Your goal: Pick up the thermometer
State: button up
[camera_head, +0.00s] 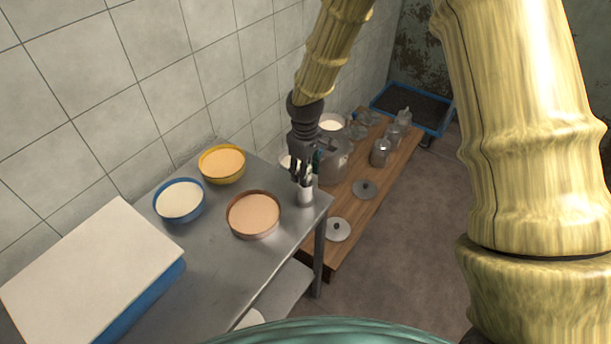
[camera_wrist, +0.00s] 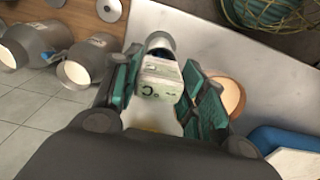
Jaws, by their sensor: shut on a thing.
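The thermometer (camera_wrist: 161,80) is a pale body marked "°C", seen end-on in the wrist view between the green pads of my gripper (camera_wrist: 162,62). My gripper is shut on it. A small metal cup (camera_wrist: 160,41) shows just beyond the thermometer. In the head view my gripper (camera_head: 302,168) points down over this cup (camera_head: 305,196) at the far right corner of the metal table. The thermometer is small there and mostly hidden by the fingers. I cannot tell whether its lower end is still inside the cup.
On the metal table (camera_head: 210,270) are a blue-rimmed bowl (camera_head: 179,201), a yellow bowl (camera_head: 222,163), a brown bowl (camera_head: 254,215) and a white-lidded blue box (camera_head: 95,270). A lower wooden bench (camera_head: 385,185) beyond holds pots, jars and lids. A tiled wall stands close on the left.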

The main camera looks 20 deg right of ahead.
notch_tip(320, 180, up, 10)
jog(key=b, duration=0.3)
jog(key=shift+f, duration=0.15)
jog(key=shift+r+p, duration=2.5)
jog(key=shift+r, duration=0.65)
